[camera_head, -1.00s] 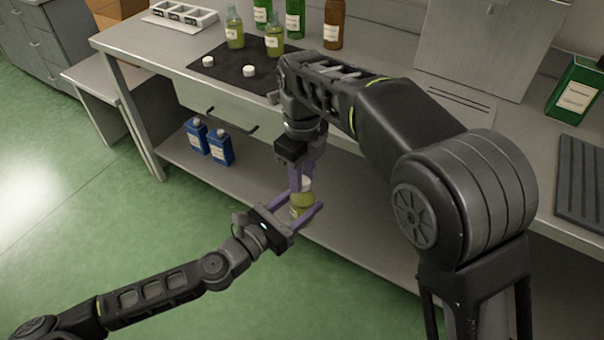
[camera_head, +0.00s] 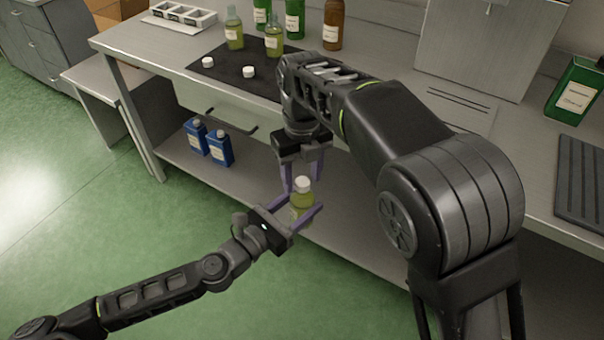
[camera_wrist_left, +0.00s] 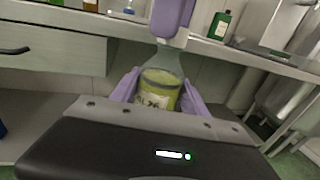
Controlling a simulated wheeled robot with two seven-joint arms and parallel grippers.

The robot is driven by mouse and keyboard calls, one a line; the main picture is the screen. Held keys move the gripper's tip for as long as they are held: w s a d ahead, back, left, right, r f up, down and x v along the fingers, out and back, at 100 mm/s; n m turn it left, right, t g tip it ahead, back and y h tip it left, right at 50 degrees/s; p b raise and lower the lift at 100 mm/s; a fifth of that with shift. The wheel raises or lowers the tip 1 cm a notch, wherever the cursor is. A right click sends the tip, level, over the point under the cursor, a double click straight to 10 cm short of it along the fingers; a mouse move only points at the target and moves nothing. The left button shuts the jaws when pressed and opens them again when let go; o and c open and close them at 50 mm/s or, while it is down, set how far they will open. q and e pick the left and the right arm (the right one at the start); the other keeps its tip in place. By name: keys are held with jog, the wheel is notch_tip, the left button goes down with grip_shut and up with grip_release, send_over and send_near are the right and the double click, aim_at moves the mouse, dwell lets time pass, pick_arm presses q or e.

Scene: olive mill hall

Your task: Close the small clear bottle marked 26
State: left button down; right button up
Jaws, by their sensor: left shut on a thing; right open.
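The small clear bottle (camera_head: 301,201) holds yellow-green liquid and stands upright in my left gripper (camera_head: 302,208), which is shut on its body in front of the bench. A white cap (camera_head: 303,183) sits on top of its neck; whether it is fully tight cannot be told. In the left wrist view the bottle (camera_wrist_left: 160,82) shows a label whose digits look like 26, and a purple finger hides its top. My right gripper (camera_head: 302,176) points down above the bottle, open and empty, its fingers on either side of the cap.
Two white caps lie on the dark mat (camera_head: 222,72), with two similar bottles (camera_head: 274,40) at its back. Green and brown bottles (camera_head: 333,25) stand behind. A white rack (camera_head: 182,15) is at back left. Blue containers (camera_head: 220,148) stand on the lower shelf.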

jog(key=shift+r, duration=0.1)
jog(key=shift+r, duration=2.15)
jog(key=o, duration=0.5)
jog(key=shift+o, duration=0.2)
